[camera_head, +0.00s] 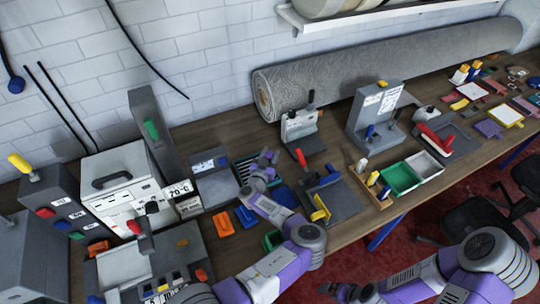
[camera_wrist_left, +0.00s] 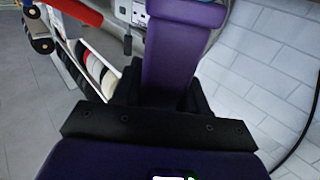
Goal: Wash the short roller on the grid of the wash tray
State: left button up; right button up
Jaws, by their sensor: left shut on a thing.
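My left gripper (camera_head: 267,158) is at the back middle of the bench, over the right side of a small teal tray with dark ribs (camera_head: 241,172), which looks like the wash tray with its grid. I cannot pick out the short roller, nor tell whether the held thing touches the grid.
A grey rolled rug (camera_head: 380,65) lies along the wall behind. A white box with a handle (camera_head: 120,185) stands left. Orange (camera_head: 223,224) and blue (camera_head: 246,217) bins sit in front of the tray. A small grey machine (camera_head: 301,127) and a red-handled lever (camera_head: 302,158) stand right of the gripper.

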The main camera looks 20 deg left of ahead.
pick_arm(q)
notch_tip(320, 180, up, 4)
jog(key=p, duration=0.3)
jog(key=shift+r, duration=1.1)
